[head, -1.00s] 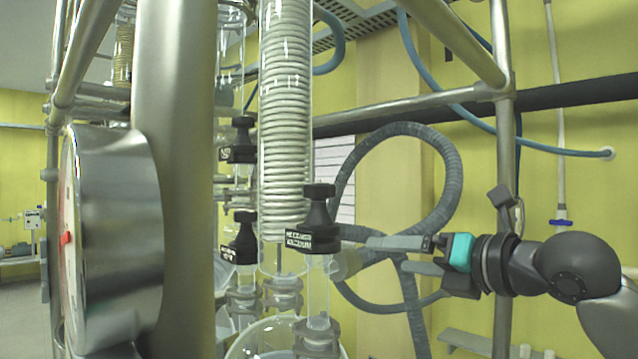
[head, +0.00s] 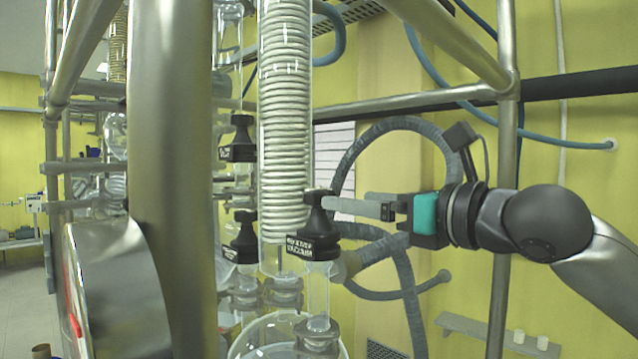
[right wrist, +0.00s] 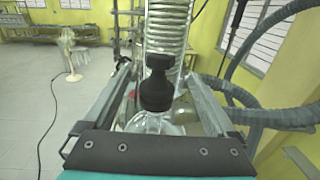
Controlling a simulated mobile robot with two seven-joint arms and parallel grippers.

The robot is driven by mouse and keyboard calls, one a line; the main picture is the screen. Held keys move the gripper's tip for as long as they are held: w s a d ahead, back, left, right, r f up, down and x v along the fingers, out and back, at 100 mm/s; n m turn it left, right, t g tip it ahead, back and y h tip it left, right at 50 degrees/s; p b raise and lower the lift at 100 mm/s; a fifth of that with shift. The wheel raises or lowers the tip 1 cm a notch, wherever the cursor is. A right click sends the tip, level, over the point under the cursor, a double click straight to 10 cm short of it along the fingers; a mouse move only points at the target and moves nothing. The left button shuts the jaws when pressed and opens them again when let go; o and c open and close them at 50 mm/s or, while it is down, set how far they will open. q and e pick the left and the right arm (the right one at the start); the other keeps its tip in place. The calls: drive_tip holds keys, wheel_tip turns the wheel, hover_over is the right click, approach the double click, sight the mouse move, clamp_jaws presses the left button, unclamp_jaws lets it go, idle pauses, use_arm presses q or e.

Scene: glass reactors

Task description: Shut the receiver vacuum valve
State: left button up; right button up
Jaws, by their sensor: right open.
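The receiver vacuum valve has a black knob (head: 318,212) over a black label block (head: 312,247), partly legible as "VACUUM". It stands upright on a glass neck in the middle of the head view. My right gripper (head: 334,204) comes in from the right at knob height, its finger ends close to the knob. In the right wrist view my right gripper (right wrist: 158,72) is open, with one finger on each side of the black knob (right wrist: 157,85). I cannot tell whether a finger touches it. My left gripper is not in view.
Two similar black-knobbed valves (head: 241,237) and (head: 238,140) stand left of it. A glass coil column (head: 285,130) rises directly behind.

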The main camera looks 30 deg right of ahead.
sight(329, 191)
drive_tip(key=p+x, duration=0.5)
drive_tip(key=x, duration=0.1)
drive_tip(key=shift+w+a+r+p, duration=0.15)
drive_tip(key=shift+w+p, duration=0.1)
drive_tip(key=shift+p, duration=0.1)
drive_tip(key=shift+p+x, duration=0.45)
drive_tip(key=shift+x, duration=0.7)
drive_tip(key=c, duration=1.4)
drive_tip(key=shift+m+h, duration=0.5)
drive_tip(key=shift+h, duration=0.2)
